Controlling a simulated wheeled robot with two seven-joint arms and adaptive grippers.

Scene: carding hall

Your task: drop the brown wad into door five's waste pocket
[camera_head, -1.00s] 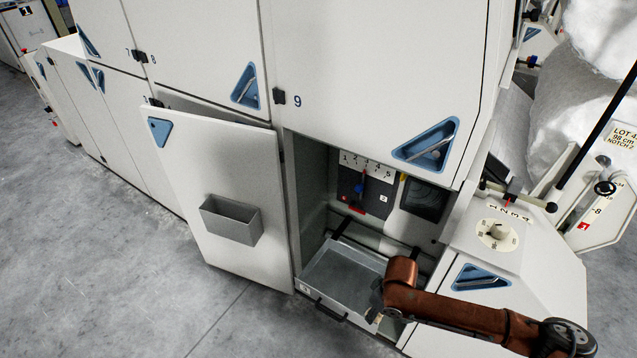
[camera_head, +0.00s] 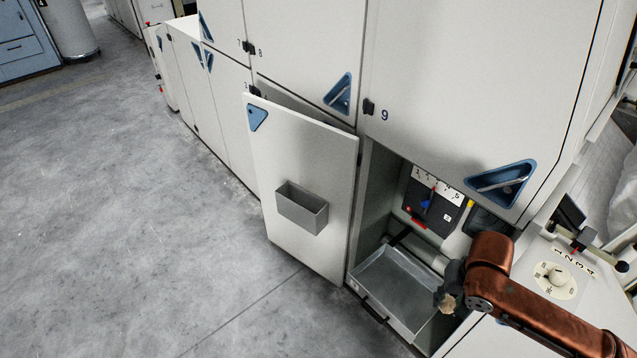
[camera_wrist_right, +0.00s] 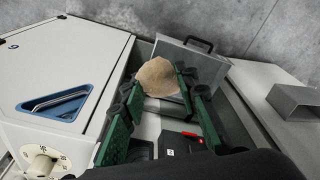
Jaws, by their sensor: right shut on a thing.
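The brown wad (camera_head: 447,303) is a light tan, rounded lump at the tip of my right gripper (camera_head: 451,293). In the right wrist view the wad (camera_wrist_right: 158,77) sits between the green fingers of the right gripper (camera_wrist_right: 163,88), which is shut on it. The gripper is over the right side of an open tray. The waste pocket (camera_head: 302,208) is a grey open-topped box on the swung-open cream door (camera_head: 290,165), well left of the gripper. The pocket (camera_wrist_right: 296,106) also shows at the right of the wrist view. I cannot read that door's number. My left gripper is not in view.
A pulled-out metal tray (camera_head: 372,270) with a black handle lies below the opened compartment. A control panel (camera_head: 434,203) with a numbered scale is inside. Closed cabinet doors surround it, and a dial (camera_head: 556,281) is at right. Grey floor (camera_head: 130,220) is clear at left.

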